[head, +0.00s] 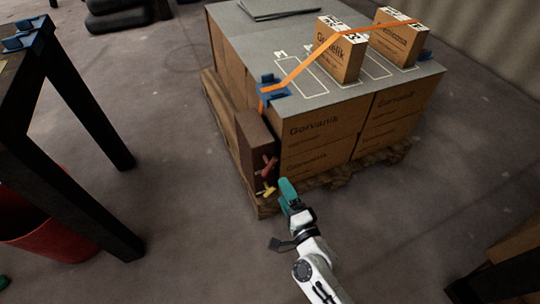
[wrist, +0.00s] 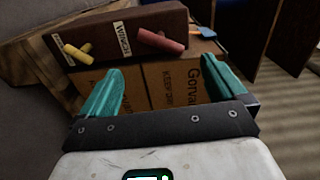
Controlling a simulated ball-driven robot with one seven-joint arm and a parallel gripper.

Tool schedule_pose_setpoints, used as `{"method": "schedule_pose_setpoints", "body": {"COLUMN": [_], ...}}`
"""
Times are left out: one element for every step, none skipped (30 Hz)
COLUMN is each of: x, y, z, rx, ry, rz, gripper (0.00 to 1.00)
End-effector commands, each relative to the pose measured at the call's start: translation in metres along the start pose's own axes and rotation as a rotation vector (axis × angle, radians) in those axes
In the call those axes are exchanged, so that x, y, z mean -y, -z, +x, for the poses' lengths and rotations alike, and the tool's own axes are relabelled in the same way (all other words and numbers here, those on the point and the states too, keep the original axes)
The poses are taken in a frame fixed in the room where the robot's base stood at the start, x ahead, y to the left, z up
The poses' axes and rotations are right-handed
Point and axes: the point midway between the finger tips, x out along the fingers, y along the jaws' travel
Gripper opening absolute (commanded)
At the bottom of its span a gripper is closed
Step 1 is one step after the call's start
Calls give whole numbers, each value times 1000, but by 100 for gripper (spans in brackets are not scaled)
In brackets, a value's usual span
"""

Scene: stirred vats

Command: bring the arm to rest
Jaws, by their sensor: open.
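My gripper (head: 285,190) is at the end of my white arm, in front of the near left corner of a pallet stacked with cartons. In the wrist view my gripper (wrist: 165,95) shows two teal fingers spread apart with nothing between them. Beyond the fingers is a brown box (wrist: 105,38) with a red handle (wrist: 160,40) and a yellow handle (wrist: 78,52) on its face. In the head view this brown box (head: 255,145) stands against the carton stack, and the gripper is just right of its handles, apart from them as far as I can tell.
The carton stack (head: 320,140) stands on a wooden pallet (head: 375,160), with a grey top (head: 260,45). Two small cartons and an orange strap (head: 300,68) are on top. A dark table (head: 75,90) and red bin (head: 60,235) are at left. Floor between is clear.

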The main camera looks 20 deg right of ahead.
Motion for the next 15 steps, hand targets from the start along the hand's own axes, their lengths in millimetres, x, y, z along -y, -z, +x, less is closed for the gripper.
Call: {"method": "schedule_pose_setpoints", "body": {"x": [0, 0, 0, 0, 0, 0, 0, 1, 2, 2, 2, 3, 2, 2, 1], "y": [0, 0, 0, 0, 0, 0, -1, -2, -5, -8, -11, -16, -20, -24, -28], "z": [0, 0, 0, 0, 0, 0, 0, 0, -1, -2, -4, -6, -10, -13, -18], "rx": [0, 0, 0, 0, 0, 0, 7, 19, 42, 66, 94, 138, 176, 214, 267], "ry": [0, 0, 0, 0, 0, 0, -3, -9, -20, -31, -46, -69, -90, -112, -144], "rz": [0, 0, 0, 0, 0, 0, -8, -21, -46, -71, -101, -150, -194, -240, -305], "gripper": [98, 98, 98, 98, 98, 98, 98, 98, 98, 98, 98, 98, 98, 98, 98]}}
